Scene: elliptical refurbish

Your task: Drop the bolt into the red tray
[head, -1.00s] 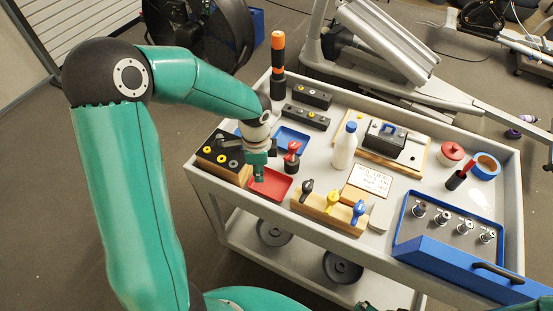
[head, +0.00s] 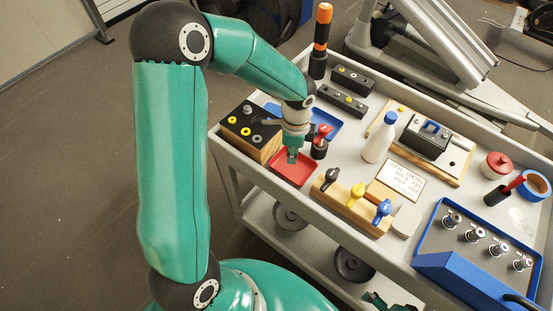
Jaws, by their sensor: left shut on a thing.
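The red tray (head: 289,174) lies on the cart top near its front left edge. My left gripper (head: 292,157) points down over the back part of the tray. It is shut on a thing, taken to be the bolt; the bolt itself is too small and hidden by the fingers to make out. A small teal and dark part of my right gripper (head: 384,303) shows at the bottom edge, too cut off to tell its state.
A wooden block with a black top (head: 247,130) stands left of the tray. A blue tray (head: 326,124) lies behind it. A rack with coloured handles (head: 348,204) stands to the right, and a white bottle (head: 380,138) beyond. A blue tray with several fittings (head: 440,235) lies at right.

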